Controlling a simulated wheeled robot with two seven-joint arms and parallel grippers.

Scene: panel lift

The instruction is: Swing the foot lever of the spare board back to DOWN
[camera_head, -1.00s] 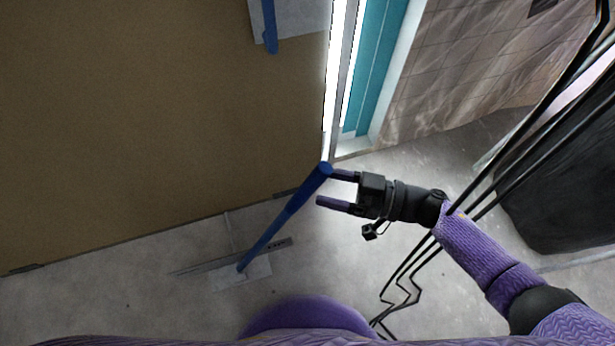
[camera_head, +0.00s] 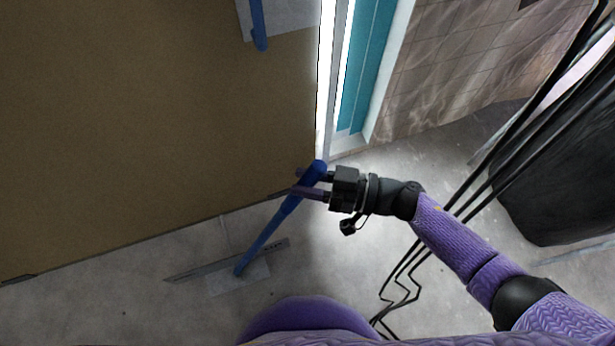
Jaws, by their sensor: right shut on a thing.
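The blue foot lever (camera_head: 263,242) rises at a slant from a flat metal base plate (camera_head: 240,277) on the floor, its top end leaning up and to the right. My right gripper (camera_head: 307,185) is shut on the lever near its top, with one finger on each side. The large brown board (camera_head: 150,120) stands behind the lever, its lower edge near the floor. My left gripper is not in view.
A second blue handle (camera_head: 259,28) on a grey plate is on the board's upper part. A bright gap and teal strip (camera_head: 362,70) lie right of the board. Black cables (camera_head: 405,265) and a dark bulky thing (camera_head: 555,165) are at the right.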

